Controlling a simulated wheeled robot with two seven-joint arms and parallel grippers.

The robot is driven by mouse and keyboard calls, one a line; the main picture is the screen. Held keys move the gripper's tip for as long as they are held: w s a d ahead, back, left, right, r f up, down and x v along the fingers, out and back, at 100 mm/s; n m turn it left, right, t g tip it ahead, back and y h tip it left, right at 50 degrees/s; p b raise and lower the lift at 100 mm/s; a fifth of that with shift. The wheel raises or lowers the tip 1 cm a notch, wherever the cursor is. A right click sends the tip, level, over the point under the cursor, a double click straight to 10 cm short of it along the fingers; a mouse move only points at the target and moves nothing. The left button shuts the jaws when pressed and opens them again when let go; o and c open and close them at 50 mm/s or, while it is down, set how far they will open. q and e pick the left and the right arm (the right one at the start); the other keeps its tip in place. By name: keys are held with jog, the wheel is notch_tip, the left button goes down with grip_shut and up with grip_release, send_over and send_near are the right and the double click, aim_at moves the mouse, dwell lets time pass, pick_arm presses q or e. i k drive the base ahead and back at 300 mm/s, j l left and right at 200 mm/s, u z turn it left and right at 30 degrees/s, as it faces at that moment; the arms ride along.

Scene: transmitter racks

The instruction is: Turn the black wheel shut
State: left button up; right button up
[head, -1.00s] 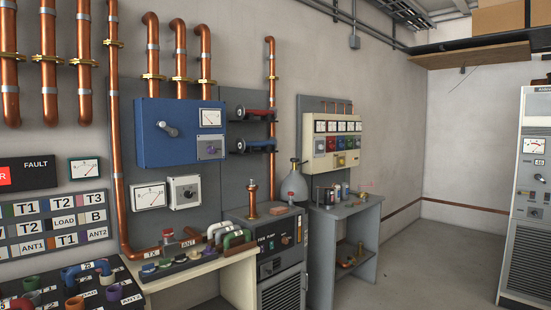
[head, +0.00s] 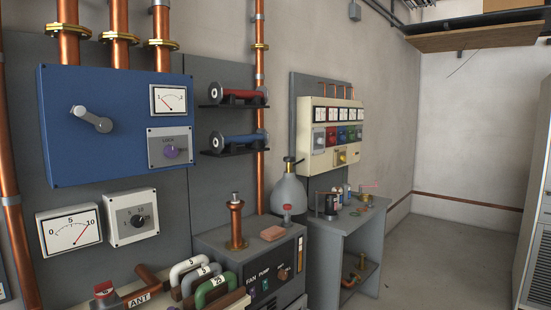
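I cannot make out a black wheel for sure. A black round knob (head: 137,218) sits on the small white box under the blue cabinet. A small handle (head: 292,160) tops the grey bottle (head: 288,192) beside the bench; its colour and shape are too small to tell. A copper post (head: 236,224) with a small dark top stands on the grey cabinet. Neither of my grippers is in view.
A blue cabinet (head: 115,155) with a grey lever hangs at left. A grey cabinet (head: 225,245) stands at the wall, with a small grey bench (head: 350,225) beyond it. Coloured handles (head: 188,270) lie at the lower left. Open floor (head: 435,255) lies at right.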

aim_at(287, 160)
jog(key=i+l+u, duration=0.15)
jog(key=i+l, duration=0.65)
jog(key=i+l+u, duration=0.15)
jog(key=u, duration=0.35)
jog(key=i+l+u, duration=0.2)
jog(key=u, duration=0.25)
